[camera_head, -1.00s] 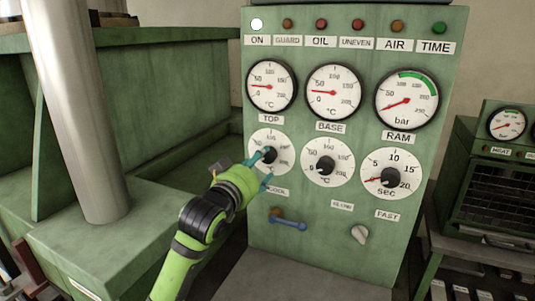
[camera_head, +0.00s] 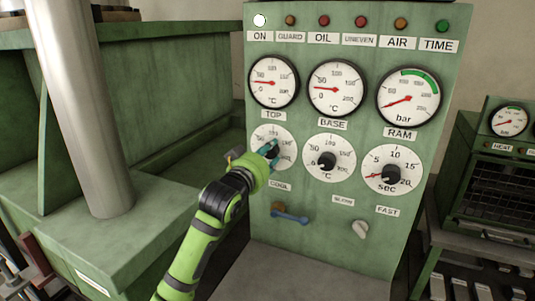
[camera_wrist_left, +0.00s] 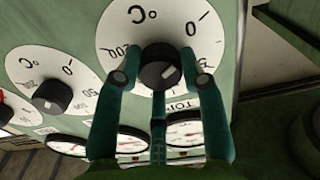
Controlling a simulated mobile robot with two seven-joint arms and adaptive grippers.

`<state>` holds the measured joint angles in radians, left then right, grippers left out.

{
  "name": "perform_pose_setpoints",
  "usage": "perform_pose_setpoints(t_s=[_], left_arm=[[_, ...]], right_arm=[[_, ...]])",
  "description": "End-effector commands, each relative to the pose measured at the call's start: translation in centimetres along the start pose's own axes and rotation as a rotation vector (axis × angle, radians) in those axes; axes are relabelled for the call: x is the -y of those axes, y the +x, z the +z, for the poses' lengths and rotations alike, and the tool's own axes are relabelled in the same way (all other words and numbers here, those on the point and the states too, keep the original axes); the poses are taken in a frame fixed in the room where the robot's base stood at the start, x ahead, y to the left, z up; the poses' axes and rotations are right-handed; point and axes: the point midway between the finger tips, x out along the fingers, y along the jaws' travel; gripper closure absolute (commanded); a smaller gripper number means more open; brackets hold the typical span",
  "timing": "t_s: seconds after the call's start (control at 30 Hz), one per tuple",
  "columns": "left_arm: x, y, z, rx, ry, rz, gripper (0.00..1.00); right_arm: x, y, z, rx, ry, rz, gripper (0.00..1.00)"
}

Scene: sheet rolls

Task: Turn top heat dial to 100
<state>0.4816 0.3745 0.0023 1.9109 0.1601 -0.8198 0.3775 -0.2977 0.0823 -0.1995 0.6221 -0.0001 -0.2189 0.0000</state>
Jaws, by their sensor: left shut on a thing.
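The top heat dial (camera_head: 259,134) is a white round scale with a black knob, under the TOP label on the green panel. My left gripper (camera_head: 272,151) has its teal fingers at this knob and hides part of the scale. In the left wrist view, which is upside down, the black knob (camera_wrist_left: 160,66) sits between the two fingertips of my left gripper (camera_wrist_left: 161,79), shut on it. The knob's white mark points to the lower right there; I cannot read its exact value. The TOP gauge (camera_head: 273,82) above has its red needle low, between 0 and 50.
The base dial (camera_head: 329,157) and the seconds dial (camera_head: 392,169) stand to the right on the same panel. A blue lever (camera_head: 291,217) and a pale knob (camera_head: 360,229) sit below. A thick metal column (camera_head: 85,110) stands at the left.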

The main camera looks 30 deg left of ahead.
Motion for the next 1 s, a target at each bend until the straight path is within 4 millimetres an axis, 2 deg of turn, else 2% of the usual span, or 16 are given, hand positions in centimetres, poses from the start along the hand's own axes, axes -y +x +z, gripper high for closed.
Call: perform_pose_setpoints(t_s=[0.37, 1.0], left_arm=[[0.0, 0.0, -0.3, -0.002, 0.108, 0.001, 0.92], [0.0, 0.0, -0.5, -0.004, 0.683, 0.000, 0.92]], right_arm=[[0.1, -0.8, 0.4, 0.009, 0.001, -0.001, 0.28], [0.3, -4.2, -0.1, 0.006, 0.002, -0.005, 0.28]])
